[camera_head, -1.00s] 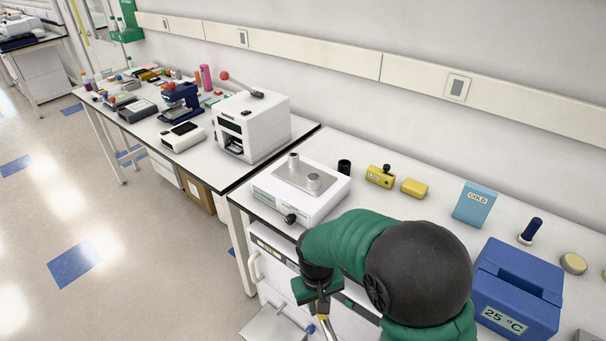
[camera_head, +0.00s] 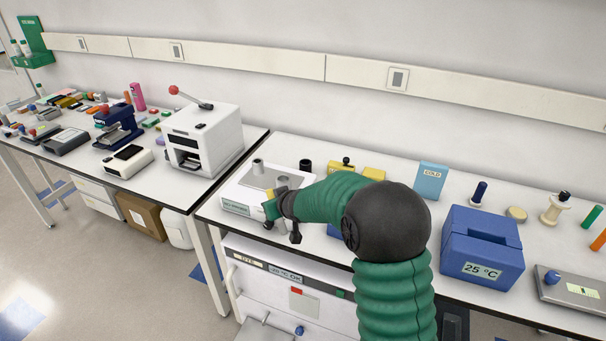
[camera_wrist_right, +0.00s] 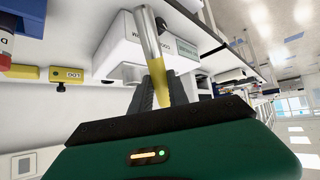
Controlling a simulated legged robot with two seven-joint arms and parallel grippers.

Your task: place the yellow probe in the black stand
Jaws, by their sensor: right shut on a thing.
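My right gripper (camera_wrist_right: 162,78) is shut on the yellow probe (camera_wrist_right: 150,38), which has a silver shaft and a yellow part between the fingers. In the head view my green right arm reaches over the front right of a white device (camera_head: 237,199), and the gripper is partly hidden there. My left gripper is not in view.
Behind the arm are a yellow box (camera_head: 341,167) and a blue COLD pack (camera_head: 431,180). A blue 25 °C box (camera_head: 482,247) stands right of my arm. A white machine with a red-knobbed lever (camera_head: 203,140) stands on the left bench.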

